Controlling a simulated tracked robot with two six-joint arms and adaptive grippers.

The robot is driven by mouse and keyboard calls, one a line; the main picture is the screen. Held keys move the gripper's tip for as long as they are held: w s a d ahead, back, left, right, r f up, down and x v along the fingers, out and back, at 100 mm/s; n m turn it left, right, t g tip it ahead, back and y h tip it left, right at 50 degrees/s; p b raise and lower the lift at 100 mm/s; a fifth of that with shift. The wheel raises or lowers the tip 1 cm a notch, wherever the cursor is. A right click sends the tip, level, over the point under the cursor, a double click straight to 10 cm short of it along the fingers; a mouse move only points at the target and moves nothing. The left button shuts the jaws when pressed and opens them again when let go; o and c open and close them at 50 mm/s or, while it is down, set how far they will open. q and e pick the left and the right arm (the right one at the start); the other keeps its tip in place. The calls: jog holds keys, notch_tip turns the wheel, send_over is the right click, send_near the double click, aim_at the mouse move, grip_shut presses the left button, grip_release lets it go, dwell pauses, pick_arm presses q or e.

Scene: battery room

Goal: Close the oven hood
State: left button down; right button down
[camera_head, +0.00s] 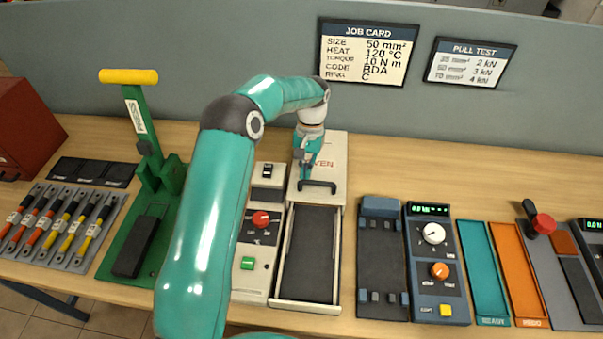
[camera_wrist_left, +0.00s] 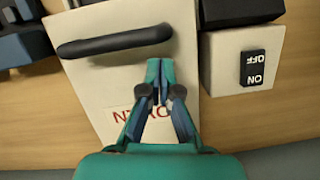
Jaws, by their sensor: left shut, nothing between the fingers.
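The oven hood (camera_head: 331,165) is a cream cover with red "OVEN" lettering and a black bar handle (camera_head: 318,185) at its front edge. It sits at the rear of the oven, and the dark oven bed (camera_head: 310,255) in front of it is uncovered. My left gripper (camera_head: 305,178) is shut and empty, over the hood just behind the handle. In the left wrist view the hood (camera_wrist_left: 90,85), its handle (camera_wrist_left: 115,42) and the shut fingertips (camera_wrist_left: 159,65) show; the fingertips appear close to the handle but not around it. My right gripper is not in view.
Left of the oven is a control box with a red knob (camera_head: 261,219), green button and on/off switch (camera_head: 267,171). A green press (camera_head: 150,190) stands further left. A dark fixture (camera_head: 381,260) and a blue-grey controller (camera_head: 437,265) stand right.

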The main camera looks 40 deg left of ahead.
pick_arm(q)
jog(key=shift+s+d+r, duration=0.15)
jog(key=shift+s+r, duration=0.05)
jog(key=shift+s, duration=0.6)
jog(key=shift+f, duration=0.1)
jog(key=shift+d, duration=0.1)
jog(key=shift+s, duration=0.15)
